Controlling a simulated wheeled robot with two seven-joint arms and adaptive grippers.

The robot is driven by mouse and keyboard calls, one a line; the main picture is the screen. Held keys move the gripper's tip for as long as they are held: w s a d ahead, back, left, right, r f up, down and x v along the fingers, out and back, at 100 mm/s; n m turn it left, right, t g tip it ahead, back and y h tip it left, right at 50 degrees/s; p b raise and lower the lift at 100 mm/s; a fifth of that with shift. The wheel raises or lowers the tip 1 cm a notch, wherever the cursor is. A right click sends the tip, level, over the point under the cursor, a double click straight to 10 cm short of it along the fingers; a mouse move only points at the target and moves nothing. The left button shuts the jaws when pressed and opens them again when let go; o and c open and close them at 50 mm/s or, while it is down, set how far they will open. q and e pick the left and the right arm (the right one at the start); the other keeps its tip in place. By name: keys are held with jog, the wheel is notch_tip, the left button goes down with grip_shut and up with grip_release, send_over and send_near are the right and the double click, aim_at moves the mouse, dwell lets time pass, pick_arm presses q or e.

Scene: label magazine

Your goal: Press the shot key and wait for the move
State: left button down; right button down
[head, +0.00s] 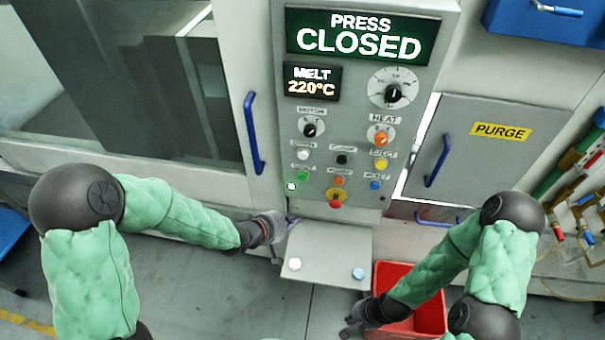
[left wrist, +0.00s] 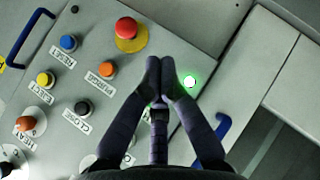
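A green key (head: 303,180) sits at the lower left of the control panel (head: 350,130) in the head view. Its label is too small to read for sure, and no key lettered SHOT is legible. In the left wrist view my left gripper (left wrist: 160,65) is shut and empty, fingertips together over the panel, hiding the green key's area. A lit green lamp (left wrist: 190,82) shows just right of the fingertips. In the head view my left gripper (head: 288,222) is at the panel's lower left edge. My right gripper (head: 350,328) is low by the red bin; its fingers are unclear.
The display (head: 362,36) reads PRESS CLOSED; another (head: 312,81) reads MELT 220°C. Close by are black CLOSE (left wrist: 82,108), orange PURGE (left wrist: 107,68) and a red mushroom button (left wrist: 127,28). A shelf (head: 325,254) juts out below the panel. A red bin (head: 428,312) stands right.

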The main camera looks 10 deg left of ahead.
aim_at(303, 177)
pick_arm(q)
jog(key=shift+w+r+t+p, duration=0.15)
jog(key=shift+w+r, duration=0.05)
jog(key=shift+r, duration=0.75)
jog(key=shift+w+r+t+p, duration=0.15)
jog(key=shift+r, duration=0.8)
jog(key=w, duration=0.8)
jog(key=shift+w+p, duration=0.3)
jog(key=shift+w, duration=0.1)
jog(key=shift+w, duration=0.1)
jog(key=shift+w+p, duration=0.35)
jog(key=shift+p, duration=0.1)
